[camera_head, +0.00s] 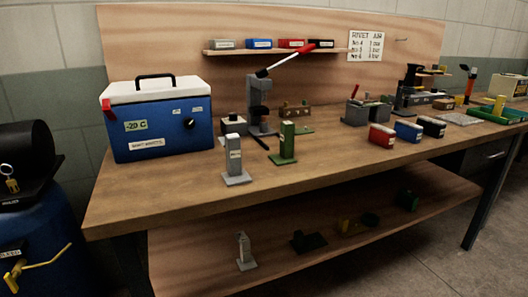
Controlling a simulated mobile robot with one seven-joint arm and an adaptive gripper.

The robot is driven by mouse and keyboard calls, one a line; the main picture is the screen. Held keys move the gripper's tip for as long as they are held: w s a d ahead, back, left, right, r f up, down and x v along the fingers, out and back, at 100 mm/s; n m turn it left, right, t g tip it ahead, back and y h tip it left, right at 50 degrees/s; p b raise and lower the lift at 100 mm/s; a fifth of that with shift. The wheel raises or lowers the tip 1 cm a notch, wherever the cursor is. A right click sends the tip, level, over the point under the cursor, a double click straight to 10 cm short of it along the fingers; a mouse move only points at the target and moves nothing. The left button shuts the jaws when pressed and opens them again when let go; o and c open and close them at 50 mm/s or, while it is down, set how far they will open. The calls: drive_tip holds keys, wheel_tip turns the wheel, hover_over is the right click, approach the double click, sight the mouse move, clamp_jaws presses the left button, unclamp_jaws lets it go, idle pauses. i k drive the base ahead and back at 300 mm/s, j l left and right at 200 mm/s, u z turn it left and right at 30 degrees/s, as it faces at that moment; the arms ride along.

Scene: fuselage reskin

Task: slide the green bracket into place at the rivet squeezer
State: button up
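A green bracket (287,141) stands upright on its flat green foot on the wooden bench, toward the front edge. The bracket is apart from this tool. A similar grey bracket (235,158) stands to the left of the green one. My gripper is not in view.
A blue cooler (160,120) fills the bench's left end. A brown block with holes (294,111) is behind the bracket. Red, blue and black boxes (408,130) stand to the right. A lower shelf (330,240) holds more brackets. Bare wood (180,185) lies at the front left.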

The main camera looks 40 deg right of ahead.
sight(288, 130)
drive_tip(key=j+z, duration=0.35)
drive_tip(key=i+j+z, duration=0.1)
drive_tip(key=j+z, duration=0.25)
drive_tip(key=i+j+z, duration=0.1)
drive_tip(key=i+z, duration=0.15)
drive_tip(key=z, duration=0.25)
drive_tip(key=i+j+z, duration=0.15)
drive_tip(key=z, duration=0.3)
